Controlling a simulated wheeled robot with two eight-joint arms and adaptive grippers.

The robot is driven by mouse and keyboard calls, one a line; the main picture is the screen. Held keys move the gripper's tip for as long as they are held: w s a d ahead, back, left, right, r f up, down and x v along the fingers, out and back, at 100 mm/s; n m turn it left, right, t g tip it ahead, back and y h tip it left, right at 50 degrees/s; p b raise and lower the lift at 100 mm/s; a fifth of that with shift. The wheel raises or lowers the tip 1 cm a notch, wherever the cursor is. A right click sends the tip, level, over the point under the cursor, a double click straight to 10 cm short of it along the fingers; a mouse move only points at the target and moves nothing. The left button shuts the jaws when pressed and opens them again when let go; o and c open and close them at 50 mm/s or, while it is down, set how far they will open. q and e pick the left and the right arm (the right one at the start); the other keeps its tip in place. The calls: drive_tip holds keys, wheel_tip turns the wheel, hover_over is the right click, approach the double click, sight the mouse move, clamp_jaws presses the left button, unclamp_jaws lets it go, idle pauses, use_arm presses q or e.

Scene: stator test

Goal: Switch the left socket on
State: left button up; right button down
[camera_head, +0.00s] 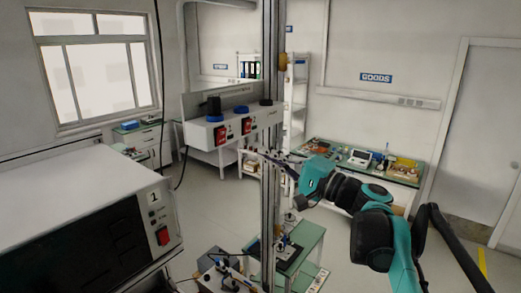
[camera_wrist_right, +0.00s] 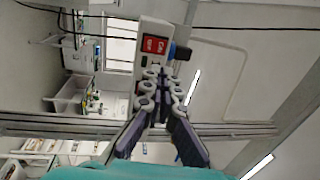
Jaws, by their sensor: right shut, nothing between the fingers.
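A white socket box (camera_head: 236,122) hangs on the column in the head view. It has a left red switch (camera_head: 221,134) and a right red switch (camera_head: 247,125). A black plug (camera_head: 214,104) stands in the blue left socket (camera_head: 215,118); the right socket (camera_head: 243,109) is blue and looks empty. My right gripper (camera_head: 262,154) is shut and empty, below and right of the box. In the right wrist view its fingertips (camera_wrist_right: 160,80) overlap the box, beside a lit-looking red switch (camera_wrist_right: 154,45). I cannot tell whether they touch. My left gripper is not in view.
A large white instrument (camera_head: 85,190) marked 1, with its own red switch (camera_head: 163,236), fills the lower left. A vertical metal column (camera_head: 269,200) stands beside my right gripper. A green bench (camera_head: 300,240) is below, and a workbench (camera_head: 400,178) stands behind right.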

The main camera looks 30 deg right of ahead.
sight(223, 133)
drive_tip(key=p+x, duration=0.2)
drive_tip(key=x, duration=1)
drive_tip(key=shift+d+p, duration=0.1)
drive_tip(key=shift+p, duration=0.25)
drive_tip(key=shift+w+r+g+p, duration=0.35)
drive_tip(key=shift+r+g+p, duration=0.05)
drive_tip(key=shift+p, duration=0.5)
drive_tip(key=shift+s+f+b, duration=0.15)
drive_tip(key=shift+f+b, duration=0.1)
drive_tip(key=shift+b, duration=0.05)
